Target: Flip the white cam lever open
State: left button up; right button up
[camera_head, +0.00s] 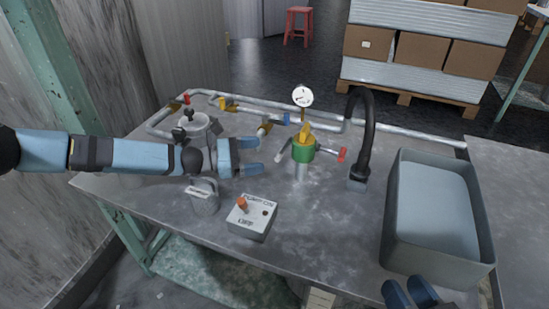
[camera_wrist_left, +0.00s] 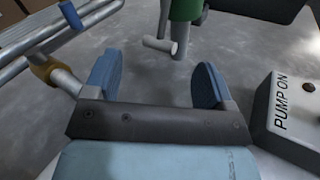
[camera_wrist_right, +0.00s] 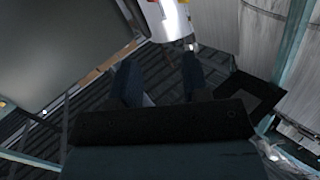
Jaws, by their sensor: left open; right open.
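The white cam lever (camera_head: 280,156) sticks out to the left from the green fitting (camera_head: 303,153) on an upright pipe. In the left wrist view, the white lever (camera_wrist_left: 160,45) lies beyond my fingertips, roughly centred between them, and hangs slightly downward. My left gripper (camera_head: 257,156) is open and empty, just left of the lever and apart from it. A red-tipped lever (camera_head: 341,155) sticks out on the fitting's right side, and a yellow handle (camera_head: 305,130) sits on top. My right gripper (camera_head: 408,290) is open and empty at the table's front edge.
A pump switch box (camera_head: 252,217) and a grey metal can (camera_head: 204,196) stand in front of my left arm. A black curved spout (camera_head: 364,130) and a grey tub (camera_head: 398,233) are to the right. Pipes and a gauge (camera_head: 302,96) run behind.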

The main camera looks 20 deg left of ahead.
aim_at(280, 152)
pick_arm(q)
jog(key=b+x, duration=0.1)
jog(key=x, duration=0.3)
jog(key=shift+w+d+f, duration=0.1)
jog(key=shift+d+f, duration=0.05)
jog(key=shift+w+d+b, duration=0.35)
jog(key=shift+d, duration=0.25)
pick_arm(e)
jog(key=shift+w+d+f+n, duration=0.3)
jog(key=shift+w+n, duration=0.2)
jog(key=shift+n, duration=0.1)
pick_arm(q)
jog(key=c, duration=0.8)
jog(key=shift+c, duration=0.3)
pick_arm(e)
jog(key=shift+r, duration=0.15)
